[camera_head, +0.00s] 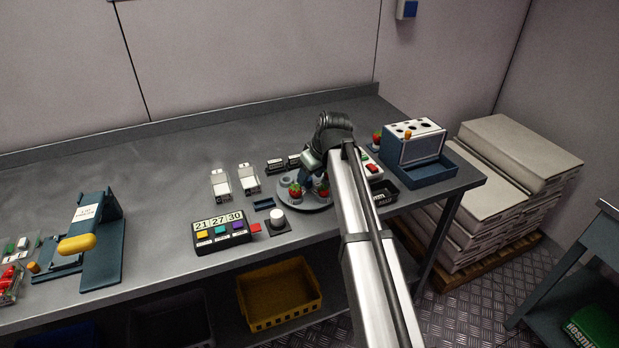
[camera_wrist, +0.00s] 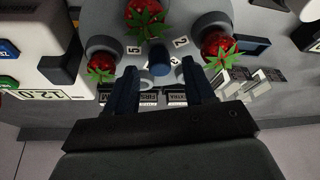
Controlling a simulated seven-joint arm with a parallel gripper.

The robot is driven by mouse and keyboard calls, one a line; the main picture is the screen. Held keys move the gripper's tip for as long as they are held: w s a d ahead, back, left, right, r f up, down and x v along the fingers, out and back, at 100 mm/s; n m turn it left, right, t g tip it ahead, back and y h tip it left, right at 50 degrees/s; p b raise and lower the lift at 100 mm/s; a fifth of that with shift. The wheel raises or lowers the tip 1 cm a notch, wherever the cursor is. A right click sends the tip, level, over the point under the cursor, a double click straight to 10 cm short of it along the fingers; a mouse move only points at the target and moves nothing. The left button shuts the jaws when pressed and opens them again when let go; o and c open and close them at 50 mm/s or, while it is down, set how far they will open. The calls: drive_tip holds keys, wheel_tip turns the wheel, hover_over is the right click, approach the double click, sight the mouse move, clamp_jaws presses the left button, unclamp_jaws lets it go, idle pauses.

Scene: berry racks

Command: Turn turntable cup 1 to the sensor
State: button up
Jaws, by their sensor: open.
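The grey round turntable (camera_head: 315,206) stands on the bench under my gripper (camera_head: 312,178), carrying strawberries in grey cups. In the wrist view, three strawberries show: left (camera_wrist: 102,61), top (camera_wrist: 145,14) and right (camera_wrist: 217,44). Number labels 5 (camera_wrist: 133,49) and 2 (camera_wrist: 181,41) are readable; I cannot tell which cup is cup 1. A dark blue upright peg (camera_wrist: 159,56) stands on the turntable between my gripper's (camera_wrist: 160,76) two open fingers, with gaps visible on both sides. My arm hides part of the turntable in the head view. I cannot identify the sensor for certain.
A display box (camera_head: 221,231) reading 21 27 30 and a white knob (camera_head: 278,218) stand left of the turntable. White trays (camera_head: 221,185) lie behind them. A blue-and-white machine (camera_head: 414,148) and a black tray (camera_head: 384,192) are to the right.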

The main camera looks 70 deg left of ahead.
drive_tip(key=shift+x, duration=0.95)
drive_tip(key=shift+c, duration=0.2)
clamp_jaws()
